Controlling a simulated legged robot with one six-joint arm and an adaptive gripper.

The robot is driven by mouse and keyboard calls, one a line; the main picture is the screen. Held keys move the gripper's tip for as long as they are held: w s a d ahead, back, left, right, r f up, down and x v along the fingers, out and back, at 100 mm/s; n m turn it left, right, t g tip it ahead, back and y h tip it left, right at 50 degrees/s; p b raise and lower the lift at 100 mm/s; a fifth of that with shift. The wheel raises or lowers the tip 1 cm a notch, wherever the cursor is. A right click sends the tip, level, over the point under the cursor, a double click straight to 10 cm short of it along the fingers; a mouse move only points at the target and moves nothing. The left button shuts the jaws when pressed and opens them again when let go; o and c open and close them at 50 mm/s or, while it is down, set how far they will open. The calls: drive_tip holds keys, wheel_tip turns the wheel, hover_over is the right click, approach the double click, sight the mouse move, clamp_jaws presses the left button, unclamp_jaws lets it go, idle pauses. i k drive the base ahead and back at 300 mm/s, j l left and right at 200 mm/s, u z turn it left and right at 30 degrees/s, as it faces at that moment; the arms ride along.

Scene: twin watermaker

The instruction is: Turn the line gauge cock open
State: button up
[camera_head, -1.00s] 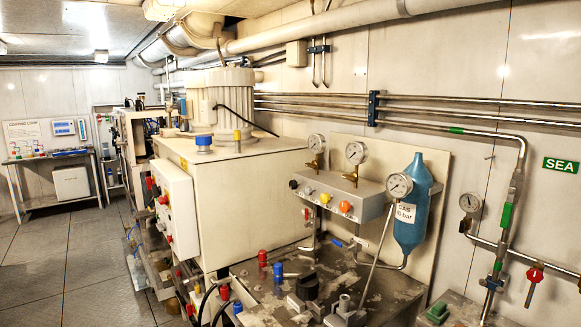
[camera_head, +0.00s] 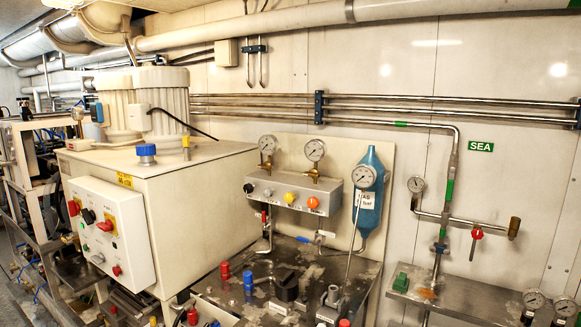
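On the right wall, a pipe branch carries a round line gauge (camera_head: 416,184) and, to its right, a valve with a red handle (camera_head: 477,233). The red handle hangs below the horizontal pipe. Whether this valve is the line gauge cock, and whether it is open or closed, I cannot tell at this size. A green SEA sign (camera_head: 480,146) is on the wall above it. My gripper is not in view.

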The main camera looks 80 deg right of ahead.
sight(265, 167)
drive_tip(key=i+z, duration=0.15)
drive_tip(key=z, duration=0.25)
drive_tip(key=i+z, duration=0.2)
drive_tip(key=z, duration=0.2)
drive_tip(key=i+z, duration=0.2)
drive_tip(key=z, duration=0.2)
drive_tip(key=i+z, duration=0.15)
drive_tip(key=z, duration=0.25)
